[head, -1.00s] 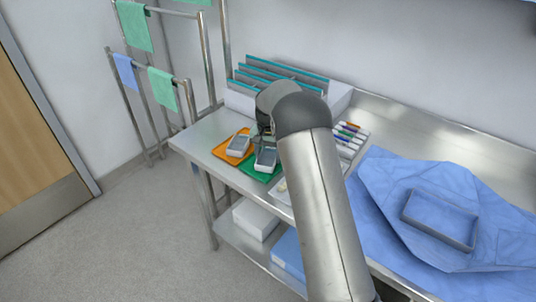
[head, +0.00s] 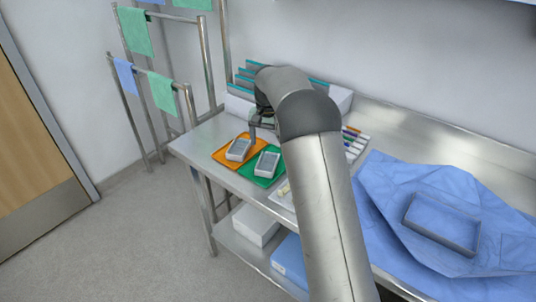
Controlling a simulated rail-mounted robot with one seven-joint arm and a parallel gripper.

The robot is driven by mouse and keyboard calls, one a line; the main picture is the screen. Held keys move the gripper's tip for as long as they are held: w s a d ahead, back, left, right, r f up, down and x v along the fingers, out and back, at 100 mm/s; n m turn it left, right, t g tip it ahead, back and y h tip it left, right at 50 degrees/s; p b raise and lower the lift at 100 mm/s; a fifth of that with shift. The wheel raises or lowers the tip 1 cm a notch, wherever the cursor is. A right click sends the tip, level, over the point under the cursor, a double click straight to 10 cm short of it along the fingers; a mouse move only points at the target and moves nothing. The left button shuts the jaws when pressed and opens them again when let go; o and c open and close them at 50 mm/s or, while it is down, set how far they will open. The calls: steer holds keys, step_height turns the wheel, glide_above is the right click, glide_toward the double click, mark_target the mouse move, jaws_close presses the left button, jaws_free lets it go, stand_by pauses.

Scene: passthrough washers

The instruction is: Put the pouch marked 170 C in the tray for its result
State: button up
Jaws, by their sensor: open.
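A grey-white pouch (head: 239,149) lies on the orange tray (head: 219,155) near the table's left end. Another grey-white pouch (head: 267,164) lies on the green tray (head: 257,180) just to its right. The markings on both are too small to read, so I cannot tell which is marked 170 C. My gripper (head: 255,137) is open and empty, above the back of the trays and apart from both pouches. My arm hides part of the table behind and to the right of the green tray.
A rack with teal-edged dividers (head: 247,72) stands at the back. Coloured pens or markers (head: 352,143) lie right of my arm. A blue drape with a grey-rimmed tray (head: 440,225) covers the table's right. Rails with cloths (head: 163,90) stand at the left.

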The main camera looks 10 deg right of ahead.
steer(key=s+r+n, duration=0.1)
steer(key=s+r, duration=0.4)
steer(key=s, duration=0.4)
steer(key=s+r+n, duration=0.1)
steer(key=s+r, duration=0.3)
steer(key=s, duration=0.5)
steer(key=s+f+n, duration=0.1)
steer(key=s+f, duration=0.2)
steer(key=s, duration=0.9)
steer(key=s+f+n, duration=0.2)
steer(key=s+f, duration=0.1)
steer(key=s, duration=0.9)
steer(key=shift+f+t, duration=0.2)
steer(key=shift+t, duration=0.1)
